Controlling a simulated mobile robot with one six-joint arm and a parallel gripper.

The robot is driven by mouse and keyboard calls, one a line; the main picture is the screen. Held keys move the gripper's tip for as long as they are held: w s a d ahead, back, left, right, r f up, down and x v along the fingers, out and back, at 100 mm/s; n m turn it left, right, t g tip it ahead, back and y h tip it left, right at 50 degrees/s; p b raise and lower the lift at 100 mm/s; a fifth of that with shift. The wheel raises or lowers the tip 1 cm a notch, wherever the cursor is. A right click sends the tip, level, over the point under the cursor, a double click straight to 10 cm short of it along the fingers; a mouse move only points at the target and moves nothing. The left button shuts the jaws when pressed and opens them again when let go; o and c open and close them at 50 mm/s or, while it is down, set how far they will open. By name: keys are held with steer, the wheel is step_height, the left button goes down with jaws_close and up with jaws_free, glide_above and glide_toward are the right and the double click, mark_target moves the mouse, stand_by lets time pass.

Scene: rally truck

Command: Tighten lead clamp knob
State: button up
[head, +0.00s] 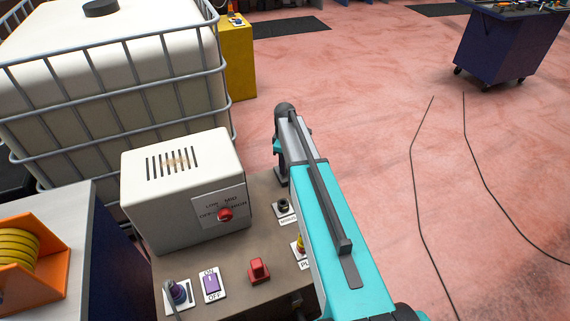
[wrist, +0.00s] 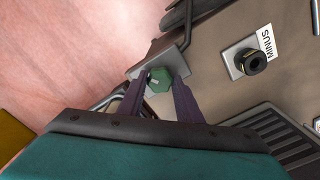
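In the wrist view a green knob (wrist: 159,80) with a pale mark on its face sits by a grey metal plate (wrist: 182,58) at the edge of a brown panel. My gripper (wrist: 160,84) has its two purple fingers at this knob, one on each side. Their tips are very close to its sides, but I cannot tell whether they press on it. A black socket labelled MINUS (wrist: 253,62) lies to the right. In the head view my teal arm covers part of the panel (head: 235,262), and I cannot make out the green knob or fingertips.
On the panel stand a white box (head: 180,190) with a red dial, a purple ON/OFF switch (head: 211,283) and a red knob (head: 259,269). A caged white tank (head: 130,70) stands behind. Two dark cables (head: 413,170) lie on the open pink floor to the right.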

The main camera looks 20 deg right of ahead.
steer(key=shift+c, duration=1.1)
steer(key=shift+m, duration=0.4)
